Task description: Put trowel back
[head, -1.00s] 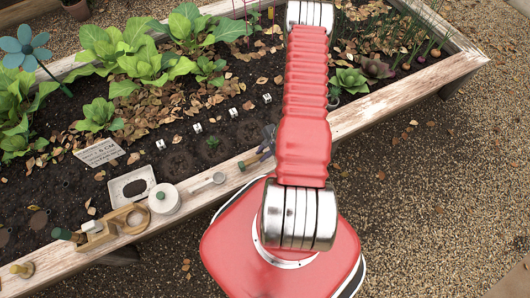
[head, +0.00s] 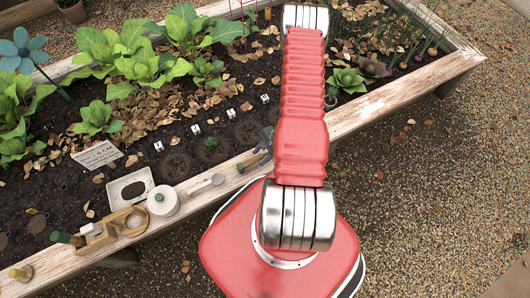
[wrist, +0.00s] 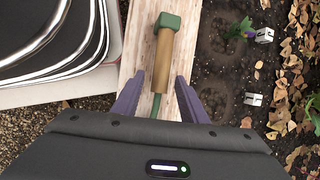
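The trowel (wrist: 163,60) lies on the bed's pale wooden rim, with a tan handle and a green end cap. Its green shank runs back between my fingers, and the rest is hidden under the gripper body in the wrist view. In the head view its handle (head: 252,161) shows on the rim just left of my arm. My gripper (wrist: 159,95) is open, with its purple fingers on either side of the trowel and gaps between. In the head view my arm mostly hides the gripper.
White numbered cubes (head: 196,129), a sign (head: 97,155) and leafy plants (head: 140,60) stand in the soil. The right rim is clear.

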